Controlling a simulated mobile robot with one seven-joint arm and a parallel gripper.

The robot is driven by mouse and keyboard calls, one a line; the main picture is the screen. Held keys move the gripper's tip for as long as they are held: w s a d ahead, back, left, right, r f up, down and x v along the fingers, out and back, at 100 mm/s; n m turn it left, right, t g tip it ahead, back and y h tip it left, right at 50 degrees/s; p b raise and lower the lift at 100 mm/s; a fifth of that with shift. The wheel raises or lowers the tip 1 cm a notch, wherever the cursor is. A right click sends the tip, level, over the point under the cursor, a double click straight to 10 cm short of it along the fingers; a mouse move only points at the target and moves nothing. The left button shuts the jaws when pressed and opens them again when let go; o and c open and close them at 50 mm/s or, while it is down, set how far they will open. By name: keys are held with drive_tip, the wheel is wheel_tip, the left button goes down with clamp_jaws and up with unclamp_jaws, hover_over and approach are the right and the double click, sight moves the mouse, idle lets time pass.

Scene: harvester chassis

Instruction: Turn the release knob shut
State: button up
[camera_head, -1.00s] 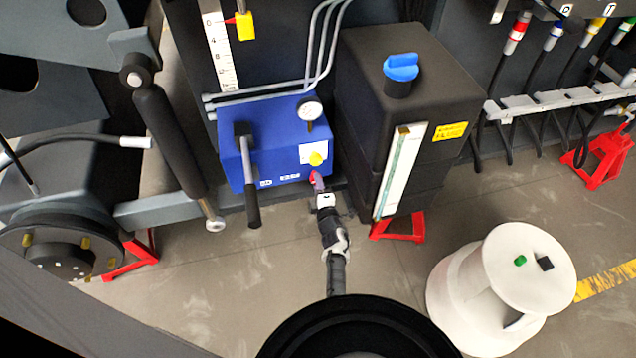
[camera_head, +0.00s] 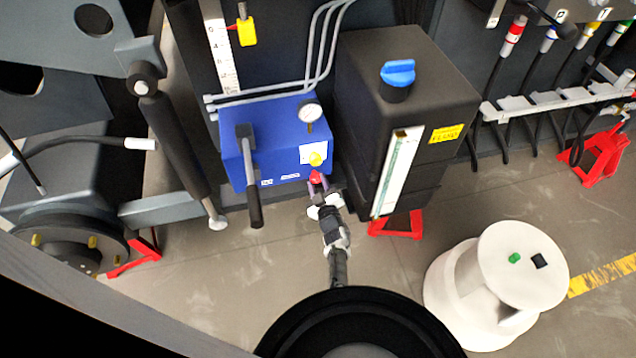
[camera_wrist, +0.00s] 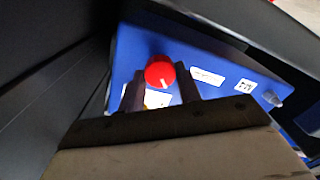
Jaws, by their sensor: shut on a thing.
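In the wrist view the red knob (camera_wrist: 160,71) sits between the tips of my gripper's two dark fingers (camera_wrist: 160,82). A short white mark shows on the knob's face, toward its lower edge. The fingers and wrist cover part of the box below the knob.
A black lever (camera_head: 250,180) hangs at the box's front left, and a gauge (camera_head: 309,112) stands on its top right. A black tank (camera_head: 440,100) with a blue cap (camera_head: 398,72) stands close on the right.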

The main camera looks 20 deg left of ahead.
drive_tip(key=shift+m+p, duration=0.55)
drive_tip(key=shift+m, duration=3.55)
drive_tip(key=o, duration=1)
drive_tip(key=p+v, duration=0.4)
drive_tip(key=v, duration=1)
drive_tip(key=shift+w+f, duration=0.1)
drive_tip(key=shift+w, duration=0.05)
